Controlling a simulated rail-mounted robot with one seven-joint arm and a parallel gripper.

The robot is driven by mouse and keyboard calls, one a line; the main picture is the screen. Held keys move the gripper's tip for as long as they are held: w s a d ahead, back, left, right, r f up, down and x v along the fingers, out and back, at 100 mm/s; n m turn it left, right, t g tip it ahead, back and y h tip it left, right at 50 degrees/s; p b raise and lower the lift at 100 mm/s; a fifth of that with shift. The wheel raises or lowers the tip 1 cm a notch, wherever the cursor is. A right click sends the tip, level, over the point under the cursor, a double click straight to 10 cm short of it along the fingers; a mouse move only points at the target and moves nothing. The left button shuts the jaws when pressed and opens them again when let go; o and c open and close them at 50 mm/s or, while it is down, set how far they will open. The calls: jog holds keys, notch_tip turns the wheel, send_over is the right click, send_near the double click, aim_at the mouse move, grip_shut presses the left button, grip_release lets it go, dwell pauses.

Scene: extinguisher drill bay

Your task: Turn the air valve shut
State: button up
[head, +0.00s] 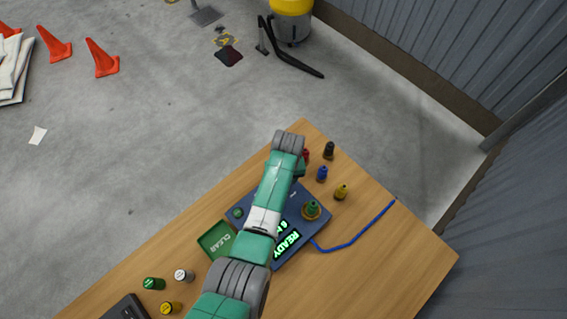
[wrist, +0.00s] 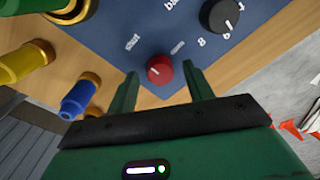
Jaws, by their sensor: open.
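The air valve appears to be a small red knob (wrist: 159,69) on the blue panel (wrist: 135,25), with "shut" printed to its upper left and "open" to its upper right. A small pale mark shows on the knob; which label it points to is unclear. My gripper (wrist: 163,82) is open, with one green finger on each side of the red knob in the wrist view. I cannot tell whether the fingers touch it. In the head view, my arm covers part of the blue panel box (head: 319,223), and the knob is hidden.
A black numbered dial (wrist: 220,15) sits near the red knob. Blue (head: 322,174), yellow (head: 341,192) and black (head: 329,150) fittings stand beside the box. A green CLEAR tray (head: 207,240) lies left of it. A blue hose (head: 350,241) runs right across the wooden table (head: 400,265).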

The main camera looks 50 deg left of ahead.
notch_tip(320, 180, up, 7)
jog(key=shift+w+d+r+p, duration=0.1)
jog(key=shift+w+r+p, duration=0.05)
jog(key=shift+p, duration=0.5)
